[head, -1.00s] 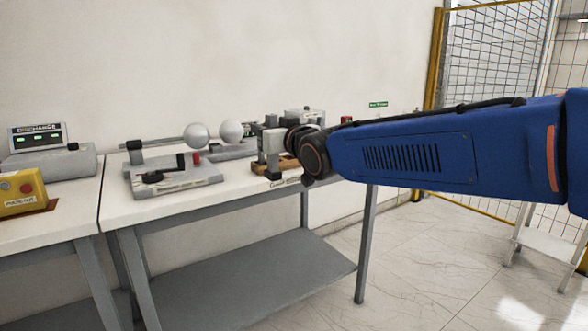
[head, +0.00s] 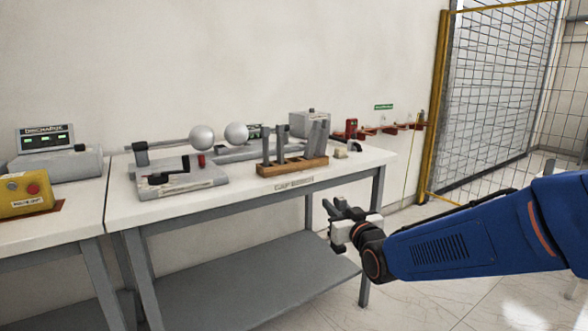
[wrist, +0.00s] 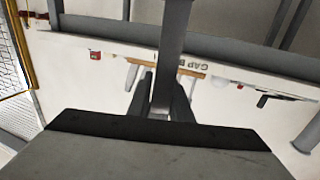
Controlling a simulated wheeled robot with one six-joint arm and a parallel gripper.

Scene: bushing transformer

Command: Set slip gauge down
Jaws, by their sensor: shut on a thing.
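In the head view, my gripper (head: 338,212) is in front of the bench's right front corner, lower than the bench top and clear of it. In the wrist view, my gripper (wrist: 160,95) is shut on a long grey bar, the slip gauge (wrist: 172,45), which extends up the picture between the dark fingers. Its far end is cut off by the frame. A wooden rack (head: 292,168) on the bench holds several upright grey gauges (head: 281,142), with gaps between them. The rack also shows, upside down, in the wrist view (wrist: 192,73).
The white bench (head: 225,198) carries a label reading "GAP" on its front edge. Left of the rack stands a grey fixture (head: 178,182) near two metal spheres (head: 236,133). A grey box (head: 309,123) stands behind the rack. Open floor lies right of the bench, before a mesh fence (head: 500,90).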

